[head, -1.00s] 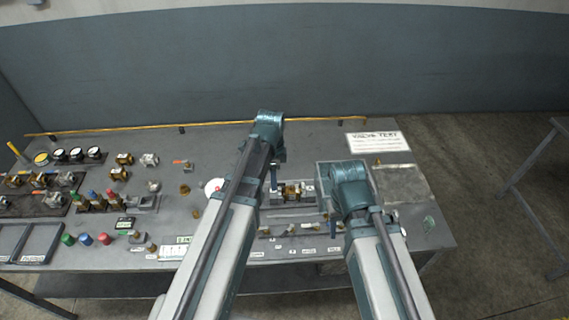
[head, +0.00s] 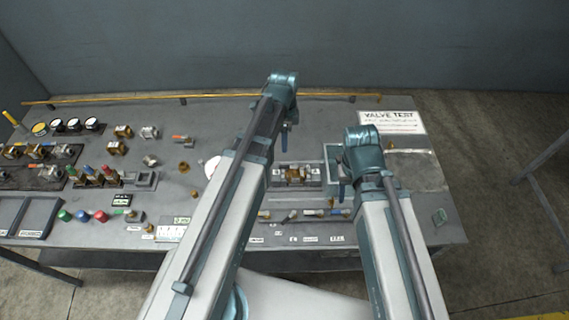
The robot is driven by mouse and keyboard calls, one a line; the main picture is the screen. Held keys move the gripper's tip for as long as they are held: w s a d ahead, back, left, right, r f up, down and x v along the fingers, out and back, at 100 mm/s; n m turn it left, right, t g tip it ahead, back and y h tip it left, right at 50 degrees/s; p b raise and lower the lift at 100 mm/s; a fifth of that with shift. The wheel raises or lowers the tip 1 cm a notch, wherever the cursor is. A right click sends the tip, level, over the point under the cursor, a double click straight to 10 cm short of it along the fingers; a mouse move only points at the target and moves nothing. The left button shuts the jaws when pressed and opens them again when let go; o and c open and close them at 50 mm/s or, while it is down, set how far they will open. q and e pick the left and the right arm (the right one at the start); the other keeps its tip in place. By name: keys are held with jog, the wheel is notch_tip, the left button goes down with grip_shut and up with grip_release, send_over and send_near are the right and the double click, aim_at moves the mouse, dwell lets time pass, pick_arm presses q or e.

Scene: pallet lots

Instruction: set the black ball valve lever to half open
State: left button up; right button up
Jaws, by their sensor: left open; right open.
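A brass valve (head: 297,175) sits in a grey fixture on the table, between my two arms. It is small, and I cannot make out a black lever or its angle. My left gripper (head: 285,140) points down just behind and left of the valve. Its jaws are open and empty, partly hidden by the arm. My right gripper (head: 342,190) hangs just right of the valve, open and mostly hidden behind its wrist. Neither gripper visibly touches the valve.
A white "VALVE TEST" sign (head: 391,122) lies at the back right. Several brass fittings, coloured caps and gauges (head: 73,125) fill the left side. Dark trays (head: 42,214) stand at the front left. A yellow rail (head: 215,97) runs along the back. The right end is mostly clear.

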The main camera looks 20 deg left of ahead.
aim_at(284, 166)
pick_arm(q)
notch_tip(284, 166, down, 12)
jog(key=b, duration=1.1)
jog(key=shift+f+b, duration=0.2)
jog(key=shift+b, duration=0.15)
grip_shut()
